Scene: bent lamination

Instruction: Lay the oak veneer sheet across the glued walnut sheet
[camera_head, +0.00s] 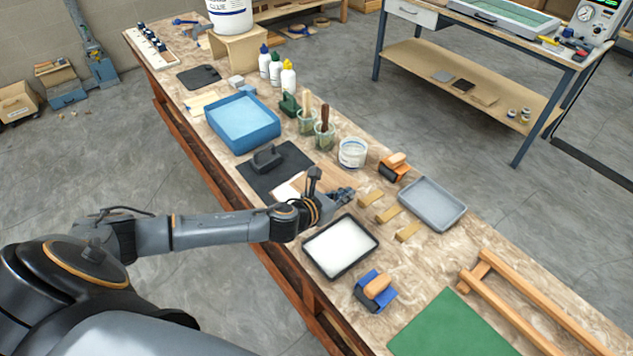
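My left arm reaches in from the left over the long workbench. Its gripper (341,197) is low over the bench, between the black mat and the white-filled tray; its fingers are too small to tell open from shut. A pale sheet (287,190) shows partly behind my wrist, at the mat's near edge. A browner wood sheet (322,175) shows just behind the gripper. Which is oak and which is walnut, and whether they overlap, I cannot tell, since my wrist and gripper hide parts of both. My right gripper is not in view.
A black mat (246,176) with a dark block (267,158) lies behind my wrist. Close around are a white-filled tray (340,246), a grey tray (432,203), a white tub (352,153), small wood blocks (387,213) and a blue tray (242,121). A green mat (450,330) lies at front right.

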